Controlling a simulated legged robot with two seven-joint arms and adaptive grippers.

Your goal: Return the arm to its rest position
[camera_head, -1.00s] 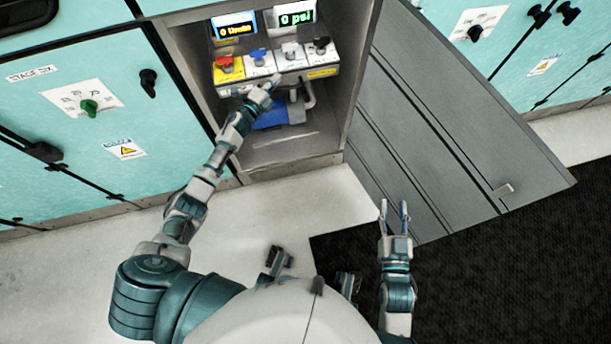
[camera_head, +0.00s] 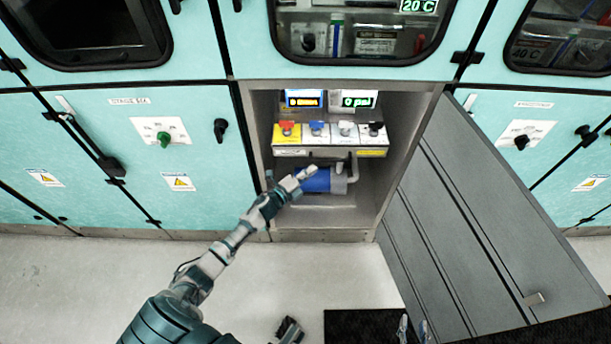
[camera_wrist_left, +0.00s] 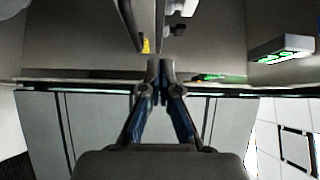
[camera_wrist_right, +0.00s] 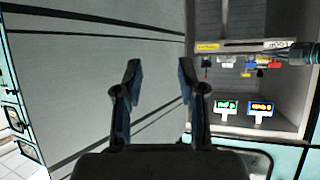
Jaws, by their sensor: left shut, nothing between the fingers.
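My left arm reaches toward the open cabinet bay (camera_head: 405,150) in the head view. Its gripper (camera_head: 303,176) is in front of the blue cylinder (camera_head: 322,181), below the row of coloured knobs. Whether it touches anything cannot be told. In the left wrist view the left gripper (camera_wrist_left: 160,72) has its fingertips together with nothing between them. My right gripper (camera_head: 413,328) shows only at the bottom edge of the head view. In the right wrist view the right gripper (camera_wrist_right: 157,80) is open and empty, with its fingers well apart.
A valve panel (camera_head: 330,152) with red, blue, white and black knobs sits above the cylinder, under two lit displays. The open grey cabinet door (camera_head: 470,230) stands to the right, near my right gripper. Pale floor (camera_head: 80,285) is clear at the left.

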